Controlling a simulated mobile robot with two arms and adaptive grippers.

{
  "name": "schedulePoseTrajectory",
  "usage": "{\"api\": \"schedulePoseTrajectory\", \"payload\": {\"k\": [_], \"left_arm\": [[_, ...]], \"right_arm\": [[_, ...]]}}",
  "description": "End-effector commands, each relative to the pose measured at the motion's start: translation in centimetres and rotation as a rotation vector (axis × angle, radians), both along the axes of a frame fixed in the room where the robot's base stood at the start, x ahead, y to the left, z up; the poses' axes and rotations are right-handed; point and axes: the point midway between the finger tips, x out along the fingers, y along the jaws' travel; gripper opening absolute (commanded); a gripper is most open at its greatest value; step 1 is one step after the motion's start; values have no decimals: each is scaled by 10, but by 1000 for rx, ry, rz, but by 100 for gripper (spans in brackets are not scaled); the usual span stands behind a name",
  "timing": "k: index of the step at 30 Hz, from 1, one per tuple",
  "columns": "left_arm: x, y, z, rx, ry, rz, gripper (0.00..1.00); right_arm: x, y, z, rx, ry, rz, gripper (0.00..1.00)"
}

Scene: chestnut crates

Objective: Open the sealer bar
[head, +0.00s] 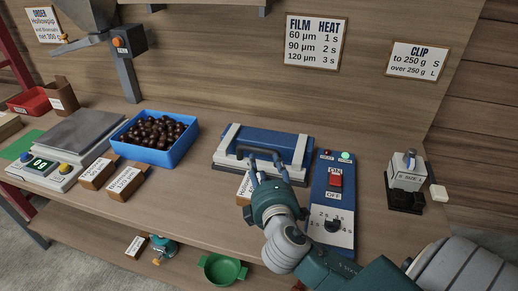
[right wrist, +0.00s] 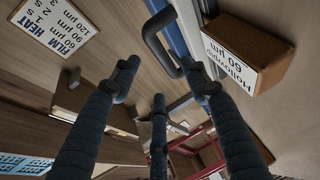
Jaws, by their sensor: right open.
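The sealer (head: 262,143) stands on the bench with a blue bar between two pale end arms. The bar looks lowered onto its base. A dark bent handle (right wrist: 160,38) shows near the fingertips in the right wrist view. My right gripper (head: 265,160) is open at the front edge of the sealer, fingers pointing towards it. In the wrist view my right gripper (right wrist: 163,85) has its fingers spread, with the handle close to the finger on the right; contact cannot be told. My left gripper is not in view.
A blue control box (head: 333,205) with a red switch stands right of the sealer. A wooden label block (right wrist: 245,50) sits close to the fingers. A blue crate of chestnuts (head: 153,160) and a scale (head: 78,137) are left. A clip device (head: 405,180) is right.

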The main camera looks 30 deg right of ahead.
Motion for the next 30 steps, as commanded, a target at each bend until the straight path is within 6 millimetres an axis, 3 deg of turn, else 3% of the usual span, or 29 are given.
{"api": "schedulePoseTrajectory", "payload": {"k": [4,9,15,21,29,30], "left_arm": [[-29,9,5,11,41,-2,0],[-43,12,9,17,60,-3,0],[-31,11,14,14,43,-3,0],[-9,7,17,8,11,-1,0],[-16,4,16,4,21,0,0],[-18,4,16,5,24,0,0]], "right_arm": [[20,-12,0,-3,-2,-3,45],[50,-26,-6,0,1,-4,45],[77,-39,-13,1,1,-2,45],[88,-45,-17,4,1,-1,45],[89,-45,-17,4,1,-1,45],[89,-45,-17,4,1,-1,39]]}}
